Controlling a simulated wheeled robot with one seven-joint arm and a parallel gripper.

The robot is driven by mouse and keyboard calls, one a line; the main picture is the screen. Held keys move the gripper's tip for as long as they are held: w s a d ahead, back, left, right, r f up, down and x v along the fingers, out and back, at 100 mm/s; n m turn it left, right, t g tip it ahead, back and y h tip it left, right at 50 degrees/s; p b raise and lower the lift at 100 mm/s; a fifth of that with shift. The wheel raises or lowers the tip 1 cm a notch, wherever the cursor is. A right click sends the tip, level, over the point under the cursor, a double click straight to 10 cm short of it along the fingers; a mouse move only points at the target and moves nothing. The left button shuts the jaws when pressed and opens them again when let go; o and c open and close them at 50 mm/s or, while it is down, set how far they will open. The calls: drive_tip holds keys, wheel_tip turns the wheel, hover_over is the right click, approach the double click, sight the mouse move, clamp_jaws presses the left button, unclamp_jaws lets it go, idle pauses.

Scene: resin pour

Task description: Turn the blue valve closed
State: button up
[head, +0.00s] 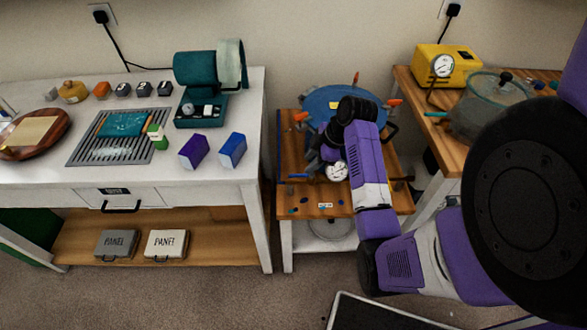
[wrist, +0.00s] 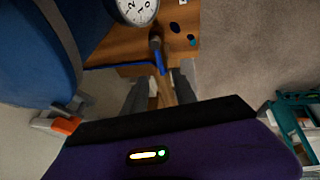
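A blue valve handle (wrist: 161,62) shows in the wrist view on a grey fitting below the pressure gauge (wrist: 140,8). A thin dark-blue bar runs left from near it; I cannot tell if it is part of the handle. My gripper (wrist: 160,88) has its two grey fingers apart, with a tan strip visible between them. The handle appears just beyond the fingertips; contact cannot be told. In the head view the gauge (head: 337,171) sits in front of the blue round pot (head: 330,97). My arm hides most of the gripper and the valve there.
The pot stands on a small wooden table (head: 290,150) with orange clamps (head: 393,102) around its lid. A white bench (head: 225,170) stands left. A yellow pump (head: 446,65) and a glass-lidded pot (head: 497,86) stand right.

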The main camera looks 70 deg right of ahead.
sight(298, 175)
drive_tip(key=x, duration=0.7)
drive_tip(key=shift+f, duration=0.25)
drive_tip(key=shift+c, duration=0.4)
clamp_jaws()
idle(0.8)
